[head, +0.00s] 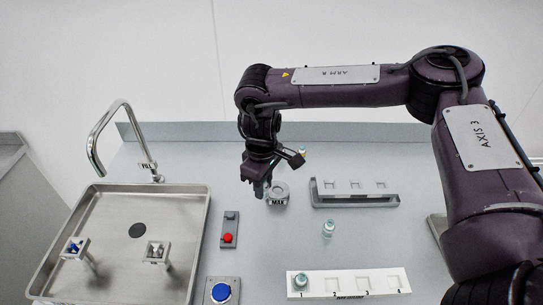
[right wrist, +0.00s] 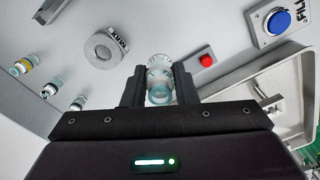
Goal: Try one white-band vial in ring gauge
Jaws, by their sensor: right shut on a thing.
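My right gripper (head: 262,190) is shut on a clear vial (right wrist: 159,82), held between the two fingers in the right wrist view. The vial's top is pale; I cannot tell its band colour for sure. The ring gauge (head: 278,194), a round metal block marked MAX, stands just right of the gripper in the head view. Its open hole shows in the right wrist view (right wrist: 103,51), apart from the held vial. In the head view another vial (head: 328,229) stands alone on the bench. My left gripper is not in view.
A white numbered tray (head: 348,284) holds a vial (head: 301,281) at slot 1. A grey rack (head: 355,199) stands behind. A sink (head: 112,278) with a tap is at left. A red button (head: 228,238) and blue button (head: 222,292) lie between sink and tray.

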